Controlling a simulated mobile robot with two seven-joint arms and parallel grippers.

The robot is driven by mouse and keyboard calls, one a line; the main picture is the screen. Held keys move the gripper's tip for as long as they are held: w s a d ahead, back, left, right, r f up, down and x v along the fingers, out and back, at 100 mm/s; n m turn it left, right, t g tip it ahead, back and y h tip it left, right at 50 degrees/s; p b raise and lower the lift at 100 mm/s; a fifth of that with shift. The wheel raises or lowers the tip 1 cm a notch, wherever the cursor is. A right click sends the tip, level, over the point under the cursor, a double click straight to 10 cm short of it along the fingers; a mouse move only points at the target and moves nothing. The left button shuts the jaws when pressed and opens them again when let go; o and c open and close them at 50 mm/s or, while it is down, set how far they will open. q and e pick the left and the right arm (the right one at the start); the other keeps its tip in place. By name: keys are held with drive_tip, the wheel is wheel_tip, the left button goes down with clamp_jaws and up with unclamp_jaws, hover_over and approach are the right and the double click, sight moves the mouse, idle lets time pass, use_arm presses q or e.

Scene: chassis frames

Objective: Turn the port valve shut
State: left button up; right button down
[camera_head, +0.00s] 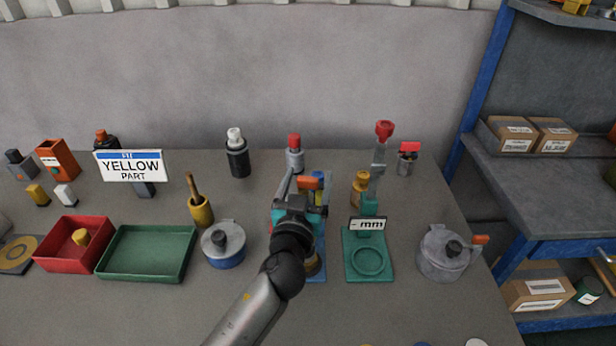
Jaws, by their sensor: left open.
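My left gripper (299,185) is over a fixture on a blue base (318,272) at the middle of the bench. It is open, with its fingers pointing away from me around or just above the fixture's upper part. An orange handle-like piece (309,182) shows between or beside the fingers; it looks like the port valve's lever, but I cannot be sure. A brass-coloured round part (313,265) shows lower on the fixture. My wrist hides much of the fixture, so contact with the handle cannot be told. My right gripper is out of view.
A green gauge stand (357,273) with a "mm" sign is close on the right, and a grey lidded pot (436,262) beyond it. A blue-based pot (222,258), green tray (125,271) and red tray (50,262) are left. Several bottles stand behind. The front bench is mostly clear.

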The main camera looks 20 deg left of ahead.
use_arm(q)
drive_tip(key=shift+w, duration=0.15)
clamp_jaws()
idle(0.7)
